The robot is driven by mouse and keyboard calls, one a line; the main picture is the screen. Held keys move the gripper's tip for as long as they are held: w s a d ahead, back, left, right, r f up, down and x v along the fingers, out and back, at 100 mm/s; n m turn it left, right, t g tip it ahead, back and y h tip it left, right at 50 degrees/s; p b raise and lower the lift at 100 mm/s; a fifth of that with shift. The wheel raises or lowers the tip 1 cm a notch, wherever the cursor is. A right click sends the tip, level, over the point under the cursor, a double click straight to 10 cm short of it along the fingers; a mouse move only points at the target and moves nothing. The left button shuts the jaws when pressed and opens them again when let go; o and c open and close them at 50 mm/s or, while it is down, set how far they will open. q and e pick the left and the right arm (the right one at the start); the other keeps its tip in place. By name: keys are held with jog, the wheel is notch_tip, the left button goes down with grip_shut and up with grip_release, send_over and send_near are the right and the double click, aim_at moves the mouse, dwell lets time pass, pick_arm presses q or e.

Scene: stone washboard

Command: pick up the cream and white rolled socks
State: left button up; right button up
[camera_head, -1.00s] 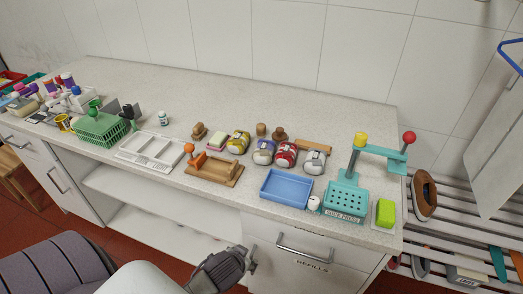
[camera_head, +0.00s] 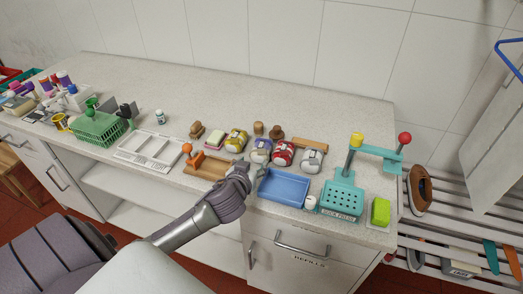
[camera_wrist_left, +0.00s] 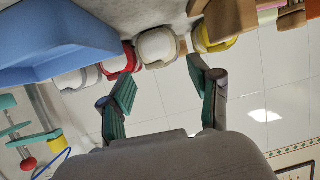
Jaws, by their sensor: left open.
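A pale rolled sock pair (camera_head: 312,159), off-white with a light band, lies at the right end of a row of rolled socks in the head view. It seems to be the pale roll (camera_wrist_left: 80,78) beside the blue tray in the left wrist view. My left gripper (camera_head: 243,167) is at the counter's front edge, between the wooden board and the blue tray, to the left of that roll. Its fingers (camera_wrist_left: 162,80) are spread and empty in the left wrist view; another pale-looking roll (camera_wrist_left: 157,47) shows beyond them. My right gripper is out of view.
A blue tray (camera_head: 284,200) lies in front, a teal press (camera_head: 343,200) to the right, a wooden board (camera_head: 205,170) to the left.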

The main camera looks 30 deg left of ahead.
aim_at(258, 155)
pick_arm(q)
jog(key=x, duration=0.3)
jog(key=p+x, duration=0.1)
jog(key=x, duration=0.3)
jog(key=shift+w+r+p, duration=0.15)
jog(key=shift+w+p, duration=0.15)
jog(key=shift+p, duration=0.1)
jog(key=shift+w+a+f, duration=0.1)
jog(key=shift+w+f, duration=0.1)
jog(key=shift+w, duration=0.05)
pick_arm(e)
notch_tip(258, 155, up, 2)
pick_arm(q)
jog(key=c, duration=0.8)
